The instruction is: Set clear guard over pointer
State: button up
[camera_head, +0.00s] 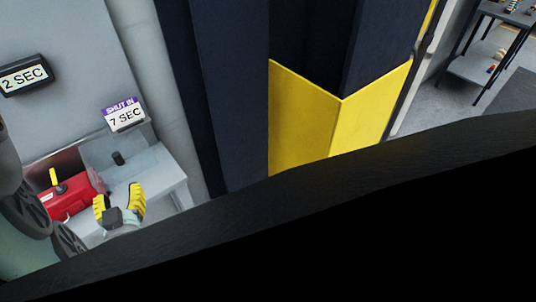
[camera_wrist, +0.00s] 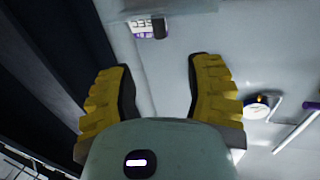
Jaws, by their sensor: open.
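A red actuator body (camera_head: 72,196) sits on the pale bench at the lower left of the head view, with a yellow pointer (camera_head: 54,177) standing on its top. My gripper (camera_head: 118,193) is just right of the actuator, over the bench. Its two yellow fingers are apart and nothing shows between them; the wrist view also shows the gripper (camera_wrist: 159,64) open and empty.
The bench (camera_head: 172,178) ends just right of my gripper. A "SHUT IN 7 SEC" sign (camera_head: 124,115) stands behind it, and a "2 SEC" sign (camera_head: 24,75) is on the wall. A dark column with a yellow base (camera_head: 305,125) rises to the right. In the wrist view, a round yellow-marked item (camera_wrist: 258,107) lies right.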

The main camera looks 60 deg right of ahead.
aim_at(118, 159)
jog(key=b+x, duration=0.3)
jog(key=x, duration=1)
jog(key=shift+d, duration=0.1)
jog(key=shift+c, duration=0.2)
grip_shut()
